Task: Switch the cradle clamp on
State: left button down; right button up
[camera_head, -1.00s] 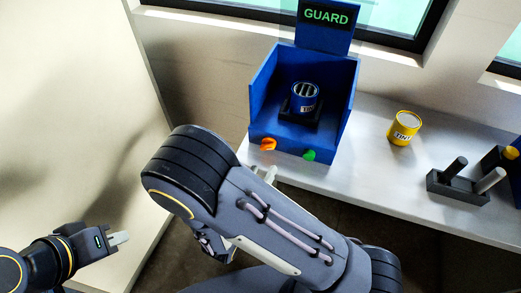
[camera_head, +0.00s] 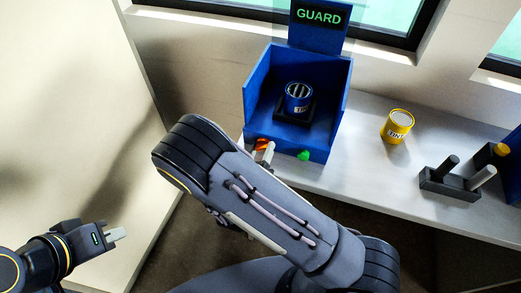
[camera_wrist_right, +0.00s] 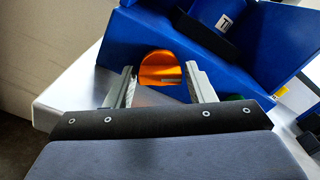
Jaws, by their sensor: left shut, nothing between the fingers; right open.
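The blue station (camera_head: 285,133) labelled GUARD stands on the bench. A blue can (camera_head: 298,97) sits upright in its black cradle (camera_head: 290,116). An orange knob (camera_head: 260,143) and a green knob (camera_head: 304,155) are on its front face; I see no label telling which works the clamp. My right gripper (camera_head: 263,152) is open at the orange knob. In the right wrist view the orange knob (camera_wrist_right: 160,66) shows between its two fingers (camera_wrist_right: 160,80); contact is unclear. The green knob (camera_wrist_right: 235,98) is partly hidden beside the right finger. My left gripper (camera_head: 116,234) is shut and empty, far from the station.
A yellow tin (camera_head: 397,126) stands on the bench (camera_head: 350,180) right of the station. A dark block with two upright pegs (camera_head: 450,183) is further right. A pale panel (camera_head: 70,110) stands at the left. My right arm covers the bench's front left.

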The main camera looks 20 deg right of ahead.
jog(key=c, duration=0.7)
jog(key=shift+f+m+b, duration=0.15)
jog(key=shift+m+b, duration=0.35)
jog(key=shift+b, duration=0.15)
jog(key=o, duration=0.7)
jog(key=b+v, duration=0.1)
jog(key=v, duration=0.6)
jog(key=shift+s+a, duration=0.25)
jog(key=shift+s, duration=0.1)
